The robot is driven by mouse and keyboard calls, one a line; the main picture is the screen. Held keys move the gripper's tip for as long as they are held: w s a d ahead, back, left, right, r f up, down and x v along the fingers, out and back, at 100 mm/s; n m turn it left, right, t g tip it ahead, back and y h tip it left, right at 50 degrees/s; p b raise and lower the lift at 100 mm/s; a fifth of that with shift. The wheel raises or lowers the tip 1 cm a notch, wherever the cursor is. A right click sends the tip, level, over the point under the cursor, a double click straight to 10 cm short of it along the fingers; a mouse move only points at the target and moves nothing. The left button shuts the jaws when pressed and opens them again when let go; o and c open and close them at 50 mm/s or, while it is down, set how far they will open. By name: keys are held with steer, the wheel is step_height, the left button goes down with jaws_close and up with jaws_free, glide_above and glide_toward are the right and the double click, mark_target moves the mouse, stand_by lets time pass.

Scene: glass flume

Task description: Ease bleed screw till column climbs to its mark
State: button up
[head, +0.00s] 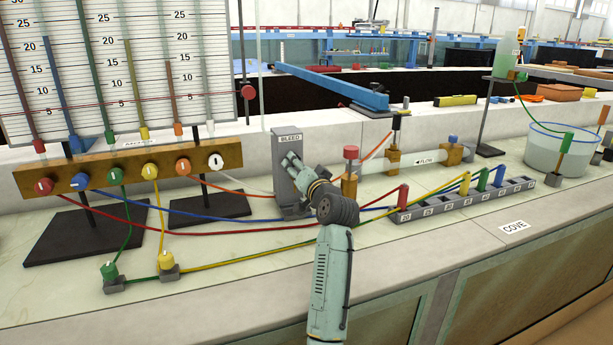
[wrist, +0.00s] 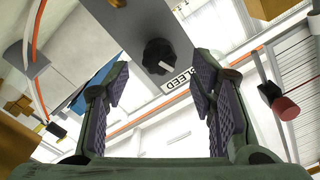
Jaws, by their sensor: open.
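The bleed block (head: 289,146) is a grey upright box with a BLEED label on its top edge. In the wrist view its black knob (wrist: 159,54), with a pale pointer line, sits on the grey face beside the BLEED label (wrist: 180,82). My gripper (head: 292,163) is in front of the block and hides its knob in the head view. In the wrist view my gripper (wrist: 160,88) is open, its pads apart, with the knob ahead between them and no visible contact. The gauge board (head: 110,60) carries tilted coloured columns of differing heights; some tops are cut off.
A brass manifold (head: 130,168) with coloured knobs stands left on dark stands. Coloured hoses cross the bench. A numbered grey rack (head: 465,200) with coloured plugs, a FLOW pipe (head: 425,157) and a water tub (head: 560,150) lie right.

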steer(key=v, duration=0.6)
steer(key=shift+s, duration=0.25)
stand_by(0.9)
steer(key=w+a+n+b, duration=0.1)
steer(key=w+a+n, duration=0.2)
steer(key=w+n, duration=0.6)
steer(key=shift+w+b, duration=0.35)
steer(key=shift+c, duration=0.6)
